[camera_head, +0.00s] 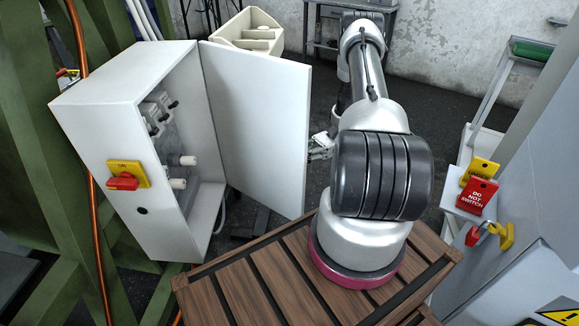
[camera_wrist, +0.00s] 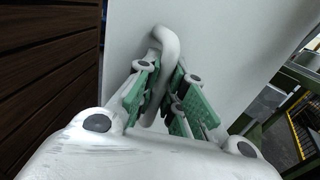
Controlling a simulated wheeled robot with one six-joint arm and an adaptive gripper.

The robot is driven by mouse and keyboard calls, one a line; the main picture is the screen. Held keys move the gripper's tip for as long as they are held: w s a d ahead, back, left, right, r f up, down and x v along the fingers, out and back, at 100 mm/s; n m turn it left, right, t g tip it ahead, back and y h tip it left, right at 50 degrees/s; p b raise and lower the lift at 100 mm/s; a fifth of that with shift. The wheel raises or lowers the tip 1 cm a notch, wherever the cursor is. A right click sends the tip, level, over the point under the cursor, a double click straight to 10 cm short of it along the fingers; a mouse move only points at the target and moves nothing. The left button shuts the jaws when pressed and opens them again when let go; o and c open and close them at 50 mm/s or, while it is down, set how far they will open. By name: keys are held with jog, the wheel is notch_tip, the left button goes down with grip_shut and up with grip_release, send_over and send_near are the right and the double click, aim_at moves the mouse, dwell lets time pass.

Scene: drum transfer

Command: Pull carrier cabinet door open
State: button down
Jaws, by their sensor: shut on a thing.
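The white carrier cabinet (camera_head: 120,140) stands at the left in the head view, with a red and yellow switch on its side. Its door (camera_head: 262,120) stands wide open, swung out to the right, and the inside with fuses and white fittings shows. The door panel fills much of the wrist view (camera_wrist: 225,45). A pale curved handle (camera_wrist: 167,45) stands out from it. My gripper (camera_wrist: 170,92), with green pads, is shut on the handle. In the head view my gripper (camera_head: 320,146) is at the door's right edge, partly hidden by my arm.
A grey cabinet (camera_head: 535,190) with a red "do not switch" tag (camera_head: 477,194) and padlocks stands close on the right. A cream bin (camera_head: 245,32) is behind the door. Green steel framing (camera_head: 35,150) and an orange cable flank the left.

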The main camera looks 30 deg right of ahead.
jog(key=w+d+n+g, duration=0.2)
jog(key=w+d+g, duration=0.2)
jog(key=d, duration=0.2)
jog(key=shift+w+n+h, duration=0.15)
jog(key=shift+n+h, duration=0.15)
jog(key=shift+n, duration=0.1)
jog(key=shift+d, duration=0.1)
jog(key=c, duration=1.8)
grip_release()
jog(key=shift+o, duration=0.2)
jog(key=shift+c, duration=0.5)
